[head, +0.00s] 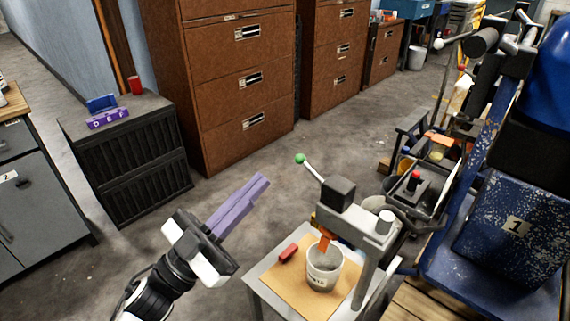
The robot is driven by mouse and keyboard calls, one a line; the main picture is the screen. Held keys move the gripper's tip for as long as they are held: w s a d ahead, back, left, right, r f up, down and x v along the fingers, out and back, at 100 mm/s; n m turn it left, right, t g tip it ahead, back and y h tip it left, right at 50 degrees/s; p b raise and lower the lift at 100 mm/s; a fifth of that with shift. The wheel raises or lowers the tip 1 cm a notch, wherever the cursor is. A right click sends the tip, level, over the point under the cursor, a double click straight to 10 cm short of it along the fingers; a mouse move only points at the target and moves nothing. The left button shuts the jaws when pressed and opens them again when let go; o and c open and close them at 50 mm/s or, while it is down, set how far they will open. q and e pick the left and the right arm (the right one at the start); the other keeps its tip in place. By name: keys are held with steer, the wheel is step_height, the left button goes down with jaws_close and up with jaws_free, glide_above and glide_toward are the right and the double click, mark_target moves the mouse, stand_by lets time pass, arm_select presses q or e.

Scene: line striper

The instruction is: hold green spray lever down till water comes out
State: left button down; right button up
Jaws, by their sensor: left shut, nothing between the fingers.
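The green spray lever shows as a grey rod with a green ball knob (300,158), slanting up and left from the black box (336,192) on a grey stand. An orange nozzle (324,240) points down from the stand into a white cup (323,268). No water can be made out at the nozzle. My left gripper (262,182), with long purple fingers, is shut and empty. In the picture it is left of and a little below the knob, apart from it. My right gripper is not in view.
The cup stands on a brown board (284,288) on a small grey table, beside a red block (288,252). A blue machine (500,215) marked 1 fills the right. Brown drawer cabinets (235,110) stand behind. Open floor lies between them and the stand.

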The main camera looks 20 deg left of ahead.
arm_select(q)
step_height(320, 180, up, 5)
steer(key=p, duration=0.2)
glide_above(311, 169)
steer(key=s+a, duration=0.3)
steer(key=f, duration=0.2)
steer(key=w+f+b, duration=0.1)
steer(key=f, duration=0.1)
steer(key=shift+a, duration=0.2)
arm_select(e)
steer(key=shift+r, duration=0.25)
arm_select(q)
steer(key=shift+w, duration=0.1)
